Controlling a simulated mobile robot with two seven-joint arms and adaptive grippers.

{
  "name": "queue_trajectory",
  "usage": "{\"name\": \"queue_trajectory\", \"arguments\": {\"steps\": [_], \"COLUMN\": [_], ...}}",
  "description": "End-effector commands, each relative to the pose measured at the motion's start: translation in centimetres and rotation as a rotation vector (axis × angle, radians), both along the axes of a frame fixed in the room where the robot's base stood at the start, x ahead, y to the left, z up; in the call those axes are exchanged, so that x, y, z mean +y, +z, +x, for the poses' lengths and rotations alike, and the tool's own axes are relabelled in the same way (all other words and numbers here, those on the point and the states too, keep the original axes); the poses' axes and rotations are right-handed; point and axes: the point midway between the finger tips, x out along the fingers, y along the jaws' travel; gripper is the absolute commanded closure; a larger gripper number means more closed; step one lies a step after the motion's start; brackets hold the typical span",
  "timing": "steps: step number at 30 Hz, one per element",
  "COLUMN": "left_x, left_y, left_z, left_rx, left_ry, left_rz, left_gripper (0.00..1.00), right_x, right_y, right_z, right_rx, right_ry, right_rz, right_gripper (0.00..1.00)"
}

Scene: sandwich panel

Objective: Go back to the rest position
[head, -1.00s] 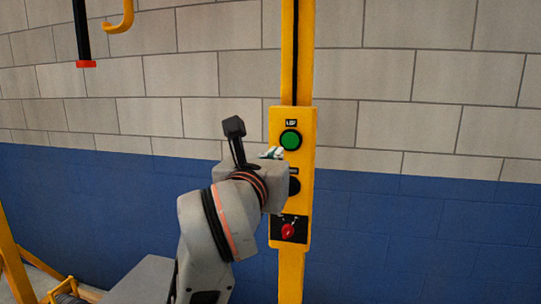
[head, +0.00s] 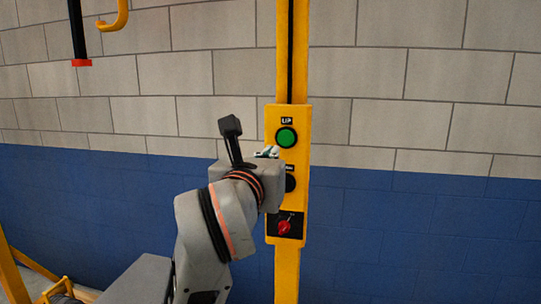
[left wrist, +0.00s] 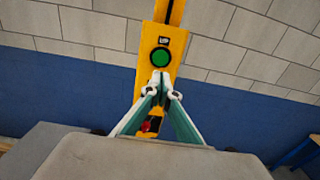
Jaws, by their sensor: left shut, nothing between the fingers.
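My left gripper (head: 267,152) is in front of the yellow control panel (head: 298,150), mostly hidden behind my own wrist in the head view. In the left wrist view its two fingers (left wrist: 161,84) meet at the tips, shut with nothing between them. The tips appear just below the green UP button (left wrist: 160,57), which also shows in the head view (head: 287,137). A dark button (head: 290,183) below it is partly covered by my wrist. A red switch (head: 284,228) sits lowest on the panel. I cannot tell whether the fingertips touch the panel. My right gripper is not in view.
The panel is fixed to a yellow post (head: 287,275) before a wall of pale blocks and blue paint (head: 400,225). A black bar with a red end (head: 81,63) and a yellow hook (head: 117,22) hang at upper left. Yellow framework (head: 12,265) stands at lower left. The right side is clear.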

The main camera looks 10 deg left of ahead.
Motion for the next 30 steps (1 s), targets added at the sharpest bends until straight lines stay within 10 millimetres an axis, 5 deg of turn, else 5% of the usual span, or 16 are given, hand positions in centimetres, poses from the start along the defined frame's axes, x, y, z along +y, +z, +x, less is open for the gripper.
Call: {"name": "queue_trajectory", "arguments": {"steps": [5, 12, 16, 19, 23, 30], "left_x": [1.9, 13.7, 17.0, 16.6, 12.9, 5.9], "left_y": [-0.8, -5.2, -7.2, -9.1, -13.9, -28.5], "left_z": [0.6, 0.6, -1.9, -3.5, -4.6, -6.1], "left_rx": [-0.014, -0.13, -0.199, -0.244, -0.299, -0.374], "left_ry": [0.069, 0.529, 0.738, 0.817, 0.789, 0.446], "left_rz": [0.023, 0.354, 0.718, 1.057, 1.546, 2.292], "left_gripper": [1.0, 1.0, 1.0, 1.0, 1.0, 1.0], "right_x": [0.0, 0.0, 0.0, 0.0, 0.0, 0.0], "right_y": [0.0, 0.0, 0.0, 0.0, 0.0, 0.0], "right_z": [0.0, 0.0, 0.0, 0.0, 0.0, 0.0], "right_rx": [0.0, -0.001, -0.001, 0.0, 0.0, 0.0], "right_ry": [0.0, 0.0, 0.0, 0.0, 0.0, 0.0], "right_rz": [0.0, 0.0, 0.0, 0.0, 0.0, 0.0], "right_gripper": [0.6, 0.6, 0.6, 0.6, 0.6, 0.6]}}
